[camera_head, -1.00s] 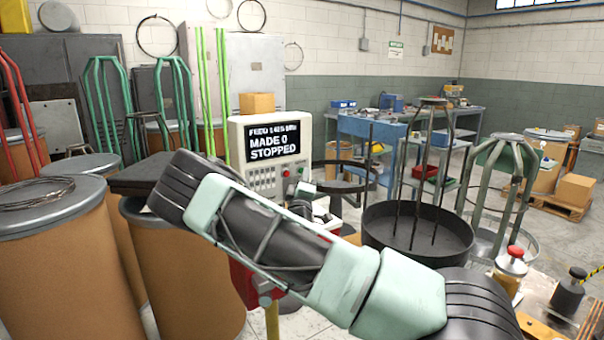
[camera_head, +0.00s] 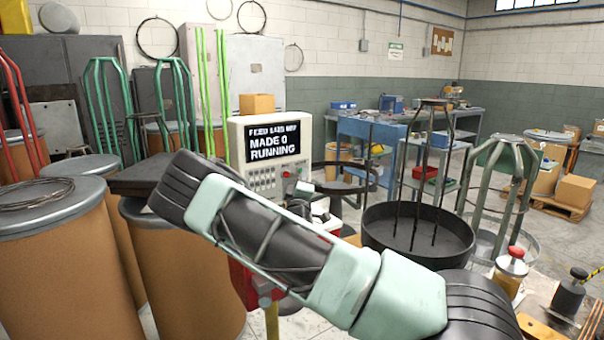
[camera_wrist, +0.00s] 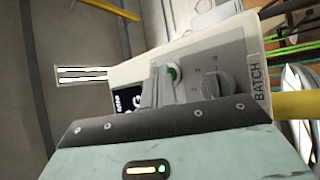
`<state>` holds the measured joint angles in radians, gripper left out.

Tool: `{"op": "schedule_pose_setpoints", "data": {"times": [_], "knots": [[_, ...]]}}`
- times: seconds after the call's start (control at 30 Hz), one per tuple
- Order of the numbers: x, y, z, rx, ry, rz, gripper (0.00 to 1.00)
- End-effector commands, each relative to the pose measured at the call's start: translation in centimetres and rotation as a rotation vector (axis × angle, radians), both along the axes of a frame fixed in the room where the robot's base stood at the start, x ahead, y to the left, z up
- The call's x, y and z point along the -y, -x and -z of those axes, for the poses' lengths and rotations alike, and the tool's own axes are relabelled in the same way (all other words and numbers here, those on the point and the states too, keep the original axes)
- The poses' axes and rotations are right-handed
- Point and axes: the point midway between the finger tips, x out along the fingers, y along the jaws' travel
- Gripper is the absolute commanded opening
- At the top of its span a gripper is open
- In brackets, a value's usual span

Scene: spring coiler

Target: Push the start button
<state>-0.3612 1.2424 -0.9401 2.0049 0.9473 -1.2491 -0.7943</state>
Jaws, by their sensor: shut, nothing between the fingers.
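The control cabinet (camera_head: 242,140) stands in the middle of the head view. Its screen (camera_head: 273,141) reads MADE 0 and RUNNING. A red button (camera_head: 286,174) shows below the screen. In the wrist view, the green start button (camera_wrist: 174,71) sits on a grey panel (camera_wrist: 232,60), partly hidden by my fingers. My gripper (camera_wrist: 155,86) is shut and empty, its fingertips close beside the green button in the picture; I cannot tell if they touch it. In the head view, the green button cannot be made out.
A dark knob (camera_wrist: 213,85) and a BATCH label (camera_wrist: 258,82) are right of the green button in the wrist view. Brown drums (camera_head: 60,250) stand left of my arm. A black round tray (camera_head: 395,225) with upright rods stands to the right.

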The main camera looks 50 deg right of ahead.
Motion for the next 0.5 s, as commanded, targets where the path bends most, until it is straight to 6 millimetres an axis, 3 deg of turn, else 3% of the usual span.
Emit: {"op": "schedule_pose_setpoints", "data": {"times": [0.5], "knots": [[-0.3,1.1,0.0,0.0,0.0,-0.001,0.0]]}}
